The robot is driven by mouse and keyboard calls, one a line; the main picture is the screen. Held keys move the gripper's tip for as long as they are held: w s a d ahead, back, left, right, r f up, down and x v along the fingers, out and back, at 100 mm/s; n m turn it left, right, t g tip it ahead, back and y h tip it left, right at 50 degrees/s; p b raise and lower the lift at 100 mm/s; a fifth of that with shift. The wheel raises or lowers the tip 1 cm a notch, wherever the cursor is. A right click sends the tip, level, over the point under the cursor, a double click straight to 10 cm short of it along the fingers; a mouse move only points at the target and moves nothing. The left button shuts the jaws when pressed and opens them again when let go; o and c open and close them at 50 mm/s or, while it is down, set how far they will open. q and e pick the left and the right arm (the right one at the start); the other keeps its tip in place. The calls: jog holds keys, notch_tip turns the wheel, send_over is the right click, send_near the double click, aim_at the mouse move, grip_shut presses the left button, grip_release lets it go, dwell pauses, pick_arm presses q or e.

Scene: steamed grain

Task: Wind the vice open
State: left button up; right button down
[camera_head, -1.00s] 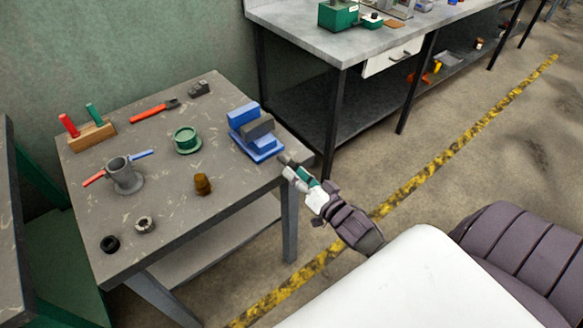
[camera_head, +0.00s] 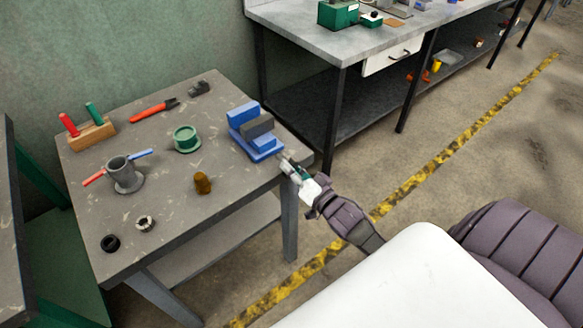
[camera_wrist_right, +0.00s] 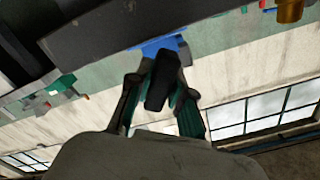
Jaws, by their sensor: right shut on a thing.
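A blue vice (camera_head: 262,143) with a grey moving jaw (camera_head: 257,126) sits at the right front edge of the small grey table. Part of it also shows in the right wrist view (camera_wrist_right: 160,46). My right gripper (camera_head: 290,164) is at the front end of the vice, off the table's edge. In the right wrist view it (camera_wrist_right: 160,92) is shut on a dark handle (camera_wrist_right: 161,82), with one finger on each side. The handle is mostly hidden by the gripper in the head view. My left gripper is not in view.
On the table (camera_head: 165,215) are a wooden block (camera_head: 90,137) with red and green handles, a red-handled tool (camera_head: 152,110), a green round piece (camera_head: 186,138), a grey cylinder (camera_head: 123,176), a brown piece (camera_head: 202,183) and rings. A long workbench (camera_head: 290,30) stands behind.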

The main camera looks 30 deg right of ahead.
jog(key=shift+n, duration=0.3)
jog(key=shift+r+n+p, duration=0.1)
jog(key=shift+n+p, duration=0.3)
jog(key=shift+n, duration=0.6)
jog(key=n, duration=0.3)
jog(key=shift+n+p, duration=0.3)
jog(key=shift+p, duration=0.05)
jog(key=n, duration=0.2)
jog(key=shift+n, duration=0.3)
jog(key=n, duration=0.3)
jog(key=shift+n, duration=0.3)
jog(key=n, duration=0.2)
jog(key=shift+n, duration=0.4)
jog(key=n, duration=0.3)
jog(key=shift+n, duration=0.3)
jog(key=n+b, duration=0.2)
jog(key=n, duration=0.4)
jog(key=shift+n, duration=0.3)
